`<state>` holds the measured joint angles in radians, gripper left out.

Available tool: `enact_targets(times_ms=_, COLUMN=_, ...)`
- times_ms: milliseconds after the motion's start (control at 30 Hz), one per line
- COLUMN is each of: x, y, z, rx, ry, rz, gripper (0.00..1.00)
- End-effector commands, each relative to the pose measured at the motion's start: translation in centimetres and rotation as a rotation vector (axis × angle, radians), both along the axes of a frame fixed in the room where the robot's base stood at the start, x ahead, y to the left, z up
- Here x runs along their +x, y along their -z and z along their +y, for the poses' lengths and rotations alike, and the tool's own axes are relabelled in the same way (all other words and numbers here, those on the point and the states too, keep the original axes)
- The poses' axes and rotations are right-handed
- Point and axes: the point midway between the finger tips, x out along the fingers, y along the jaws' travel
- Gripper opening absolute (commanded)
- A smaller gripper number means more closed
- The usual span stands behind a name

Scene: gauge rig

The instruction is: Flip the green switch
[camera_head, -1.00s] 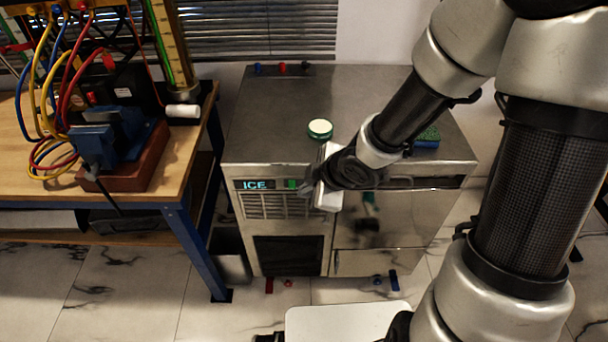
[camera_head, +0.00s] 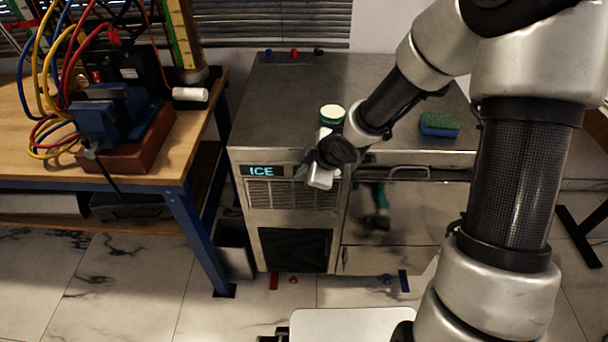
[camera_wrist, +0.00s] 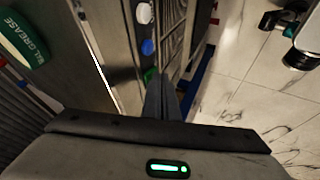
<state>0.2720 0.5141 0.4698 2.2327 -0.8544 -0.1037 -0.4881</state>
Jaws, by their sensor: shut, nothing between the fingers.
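The green switch (camera_wrist: 150,75) shows in the wrist view on the ice machine's front panel, right at the tips of my gripper's fingers. It is partly hidden there, and I cannot tell whether the fingers touch it or which way it is set. In the head view my gripper (camera_head: 303,171) is in front of the panel, just right of the lit ICE display (camera_head: 262,170), and hides the switch. My gripper also shows in the wrist view (camera_wrist: 163,82), with its fingers together and nothing between them. The ice machine (camera_head: 285,110) is a steel cabinet.
A blue button (camera_wrist: 147,47) and a white button (camera_wrist: 144,13) sit beyond the green switch. A wooden workbench (camera_head: 190,150) stands at left.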

Motion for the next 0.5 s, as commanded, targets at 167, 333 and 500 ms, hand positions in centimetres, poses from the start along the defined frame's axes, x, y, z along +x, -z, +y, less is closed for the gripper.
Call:
enact_targets(times_ms=167, x=0.1, y=0.2, z=0.0, rx=0.0, ry=0.0, rz=0.001, gripper=0.0)
enact_targets(times_ms=333, x=0.0, y=1.6, z=0.0, rx=-0.001, ry=0.0, rz=0.001, gripper=0.0)
enact_targets(times_ms=500, x=0.0, y=1.4, z=0.0, rx=0.0, ry=0.001, rz=0.0, gripper=0.0)
